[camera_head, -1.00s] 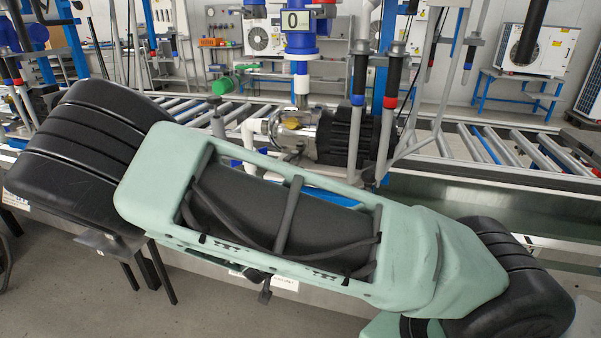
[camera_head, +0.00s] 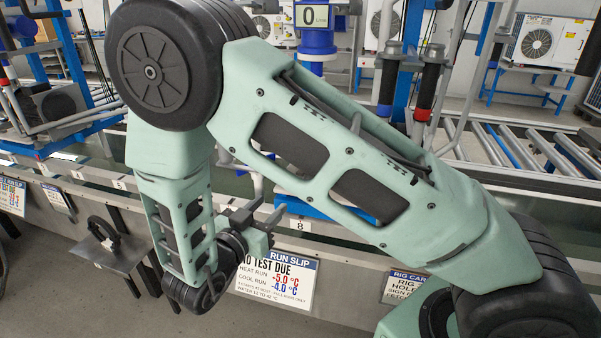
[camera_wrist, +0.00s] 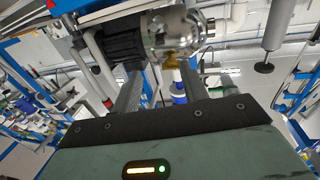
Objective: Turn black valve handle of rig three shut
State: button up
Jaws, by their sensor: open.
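My gripper (camera_head: 264,213) hangs low in front of the bench edge, beside a white run slip sign. Its two fingers are apart with nothing between them; they also show in the wrist view (camera_wrist: 160,82). I cannot make out a black valve handle marked as rig three's. A black handle-like part (camera_head: 103,232) stands on a grey bracket plate at the left, apart from my gripper. In the wrist view, a pump with a black motor (camera_wrist: 122,40) and a brass fitting (camera_wrist: 172,62) show beyond the fingers. My arm hides much of the rig in the head view.
The run slip sign (camera_head: 276,277) and a rig card (camera_head: 402,288) hang on the bench front. Black-gripped upright rods (camera_head: 388,82) stand behind my arm. A roller conveyor (camera_head: 545,150) runs at the right. The floor (camera_head: 60,300) at lower left is clear.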

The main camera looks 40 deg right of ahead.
jog(key=x, duration=1.5)
jog(key=shift+w+d+p, duration=0.1)
jog(key=shift+d+p, duration=0.05)
jog(key=shift+p, duration=0.2)
grip_shut()
